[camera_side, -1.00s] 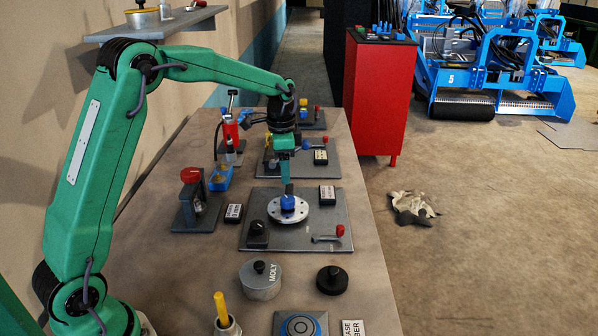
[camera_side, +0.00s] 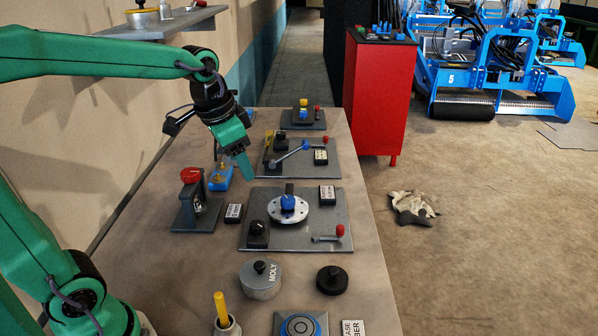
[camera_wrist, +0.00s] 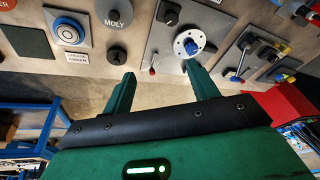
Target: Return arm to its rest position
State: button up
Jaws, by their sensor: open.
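My gripper (camera_side: 236,158) is green and hangs above the workbench in the side view, left of and above the metal plate with the round silver disc (camera_side: 272,211) and its blue knob (camera_side: 288,203). In the wrist view my gripper (camera_wrist: 160,82) shows two green fingers spread apart with nothing between them. The disc (camera_wrist: 181,48) and blue knob (camera_wrist: 191,48) lie beyond the right finger there. My gripper is apart from the bench things.
A red-topped clamp (camera_side: 190,176) stands on the bench's left side. Behind are a plate with a blue lever (camera_side: 290,158) and a red cabinet (camera_side: 378,95). A grey MOLY canister (camera_side: 260,285) is in front. A wall shelf (camera_side: 160,26) hangs at upper left.

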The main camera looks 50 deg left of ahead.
jog(key=s+d+f+n+t, duration=0.2)
jog(key=s+n, duration=0.1)
jog(key=s, duration=0.9)
jog(key=shift+w+d+r, duration=0.1)
dwell(0.6)
